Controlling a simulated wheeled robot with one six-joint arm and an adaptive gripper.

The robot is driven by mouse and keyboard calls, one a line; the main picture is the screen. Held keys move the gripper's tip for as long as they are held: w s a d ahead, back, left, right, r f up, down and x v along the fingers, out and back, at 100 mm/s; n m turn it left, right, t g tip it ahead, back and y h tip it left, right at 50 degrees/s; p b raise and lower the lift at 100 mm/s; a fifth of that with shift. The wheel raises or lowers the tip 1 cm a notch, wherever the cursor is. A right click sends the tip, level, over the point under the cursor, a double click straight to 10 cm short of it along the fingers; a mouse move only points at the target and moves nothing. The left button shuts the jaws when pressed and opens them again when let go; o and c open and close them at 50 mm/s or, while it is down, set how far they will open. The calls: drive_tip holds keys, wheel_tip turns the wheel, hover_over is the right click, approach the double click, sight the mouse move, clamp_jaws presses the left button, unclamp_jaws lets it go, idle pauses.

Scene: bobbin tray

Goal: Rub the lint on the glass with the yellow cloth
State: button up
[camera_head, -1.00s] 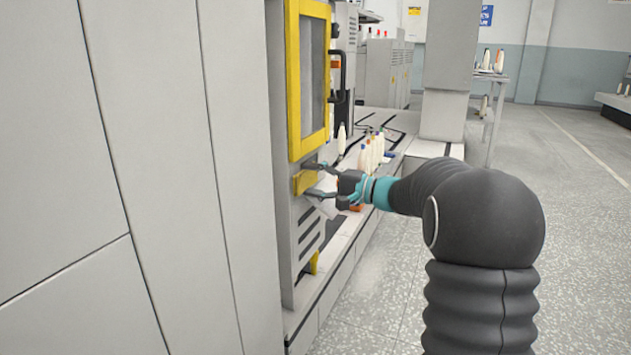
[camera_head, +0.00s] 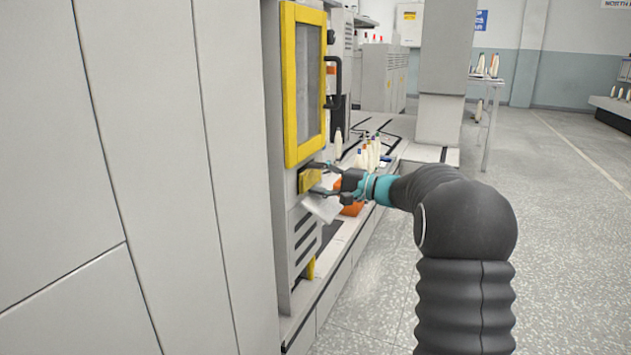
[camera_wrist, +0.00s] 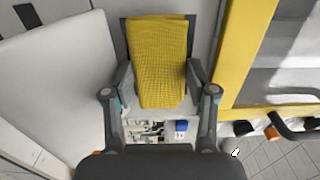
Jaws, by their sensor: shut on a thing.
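The yellow cloth (camera_head: 309,180) is a folded, textured pad between the fingers of my gripper (camera_head: 319,179), just in front of the machine's pale side below the yellow-framed door. In the wrist view the cloth (camera_wrist: 158,60) fills the space between the two dark fingers, and my gripper (camera_wrist: 158,88) is shut on it. The glass (camera_head: 310,82) is a grey pane in the yellow door frame (camera_head: 290,100), above the cloth and apart from it. Part of the glass (camera_wrist: 288,60) shows at the right of the wrist view, with pale streaks. I cannot make out lint on it.
A dark door handle (camera_head: 335,80) sticks out at the door's right edge. Several bobbins (camera_head: 370,152) stand on the ledge behind my gripper, with an orange object (camera_head: 350,209) below it. Large pale cabinet panels (camera_head: 150,150) fill the left. The floor to the right is open.

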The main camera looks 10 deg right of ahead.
sight(304, 185)
drive_tip(key=shift+w+d+p, duration=0.3)
drive_tip(key=shift+w+d, duration=0.3)
drive_tip(key=shift+w, duration=0.35)
drive_tip(key=shift+w+d+p, duration=0.3)
drive_tip(key=shift+w+d, duration=0.25)
drive_tip(key=shift+w, duration=0.5)
drive_tip(key=shift+f, duration=0.15)
drive_tip(key=shift+b, duration=0.4)
drive_tip(key=shift+s+a+b, duration=0.6)
drive_tip(key=shift+s+b, duration=0.05)
drive_tip(key=shift+s, duration=0.05)
drive_tip(key=shift+s+a, duration=0.35)
drive_tip(key=shift+s, duration=0.15)
drive_tip(key=shift+s+a, duration=0.5)
drive_tip(key=shift+s, duration=0.3)
drive_tip(key=shift+s+a, duration=0.5)
drive_tip(key=shift+s, duration=0.3)
drive_tip(key=shift+s+a, duration=0.95)
drive_tip(key=shift+s, duration=0.15)
